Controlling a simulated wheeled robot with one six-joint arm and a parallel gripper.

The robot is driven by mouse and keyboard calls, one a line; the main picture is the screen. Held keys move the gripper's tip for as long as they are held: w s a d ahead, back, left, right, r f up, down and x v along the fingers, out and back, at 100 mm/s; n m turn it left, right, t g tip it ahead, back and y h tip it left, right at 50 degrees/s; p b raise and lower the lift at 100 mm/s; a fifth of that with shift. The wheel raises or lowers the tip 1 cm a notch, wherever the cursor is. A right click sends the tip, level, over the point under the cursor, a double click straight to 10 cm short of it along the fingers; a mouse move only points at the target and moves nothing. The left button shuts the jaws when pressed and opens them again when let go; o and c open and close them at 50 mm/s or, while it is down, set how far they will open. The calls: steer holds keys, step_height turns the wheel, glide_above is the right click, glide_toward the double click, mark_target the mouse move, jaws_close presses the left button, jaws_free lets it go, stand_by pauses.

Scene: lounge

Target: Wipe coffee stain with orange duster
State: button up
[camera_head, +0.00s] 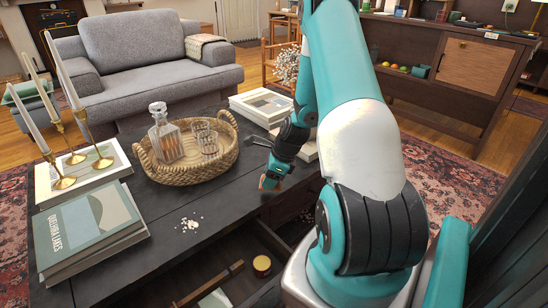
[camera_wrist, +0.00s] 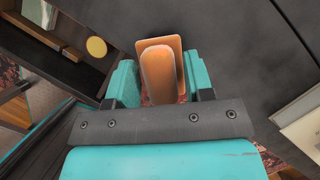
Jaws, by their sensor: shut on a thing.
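My gripper (camera_head: 271,178) is shut on the orange duster (camera_wrist: 158,72), which sits between the two teal fingers in the wrist view. In the head view the duster (camera_head: 267,184) shows small at the right part of the dark coffee table (camera_head: 120,258), near its front edge. I cannot tell whether it touches the tabletop. A pale, whitish speckled patch (camera_head: 188,224) lies on the tabletop, left of my gripper and in front of the basket. I see no brown coffee mark.
A wicker basket (camera_head: 186,180) holds a glass decanter (camera_head: 164,135) and glasses. Books (camera_head: 92,230) and brass candlesticks (camera_head: 60,160) stand at the left. More books (camera_head: 262,105) lie at the back right. An open compartment (camera_head: 225,262) is below the front edge. The tabletop around the patch is clear.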

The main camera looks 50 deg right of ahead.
steer(key=shift+r+p, duration=2.7)
steer(key=shift+r, duration=0.05)
